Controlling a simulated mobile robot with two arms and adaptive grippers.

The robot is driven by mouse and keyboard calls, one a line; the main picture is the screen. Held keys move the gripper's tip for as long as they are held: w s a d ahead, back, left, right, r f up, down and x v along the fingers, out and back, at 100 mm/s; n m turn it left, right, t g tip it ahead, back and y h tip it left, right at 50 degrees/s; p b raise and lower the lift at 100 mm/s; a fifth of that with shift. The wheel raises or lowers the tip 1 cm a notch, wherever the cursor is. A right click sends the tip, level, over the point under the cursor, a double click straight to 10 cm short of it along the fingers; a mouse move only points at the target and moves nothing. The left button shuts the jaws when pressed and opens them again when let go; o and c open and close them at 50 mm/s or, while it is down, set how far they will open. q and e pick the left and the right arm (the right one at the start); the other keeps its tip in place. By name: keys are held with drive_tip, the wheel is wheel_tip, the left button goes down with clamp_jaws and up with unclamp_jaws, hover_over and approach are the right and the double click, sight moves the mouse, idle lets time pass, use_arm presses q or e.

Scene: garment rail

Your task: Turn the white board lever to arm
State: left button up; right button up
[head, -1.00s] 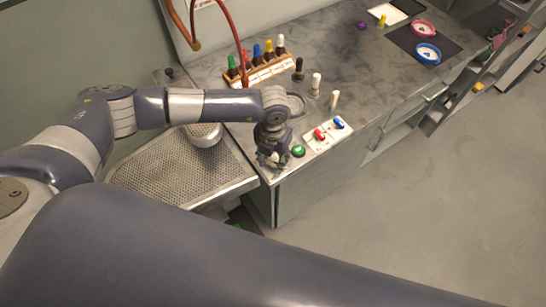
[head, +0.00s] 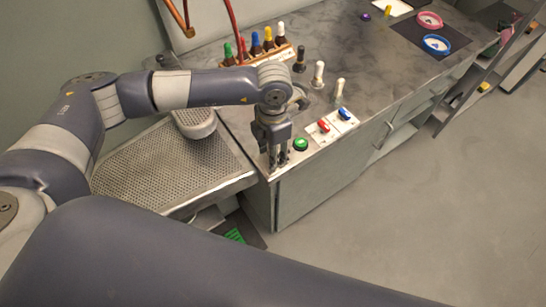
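A small white board (head: 333,127) lies near the front edge of the counter. It carries a red lever or knob (head: 323,125) and a blue one (head: 345,114); which way each points is too small to tell. A round green button (head: 300,144) sits just left of the board. My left gripper (head: 277,163) points down at the counter's front corner, left of the green button and apart from the board. Its fingers are small and dark, so whether they are open or shut is unclear. My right gripper is out of view.
Pale-topped pegs (head: 318,74) and a dark one (head: 300,58) stand behind the board. A wooden rack (head: 272,56) of bottles is at the back. A perforated drain tray (head: 165,170) is at left. Blue (head: 436,44) and pink (head: 429,19) rings lie far right.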

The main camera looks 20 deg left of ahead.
use_arm(q)
drive_tip(key=m+b, duration=0.3)
drive_tip(key=b, duration=0.1)
drive_tip(key=shift+f+m, duration=0.15)
drive_tip(key=shift+m, duration=0.15)
drive_tip(key=shift+m+b, duration=0.6)
drive_tip(key=shift+b, duration=0.3)
drive_tip(key=shift+r, duration=0.2)
drive_tip(key=o, duration=1)
drive_tip(key=shift+o, duration=0.2)
wheel_tip(320, 180, up, 12)
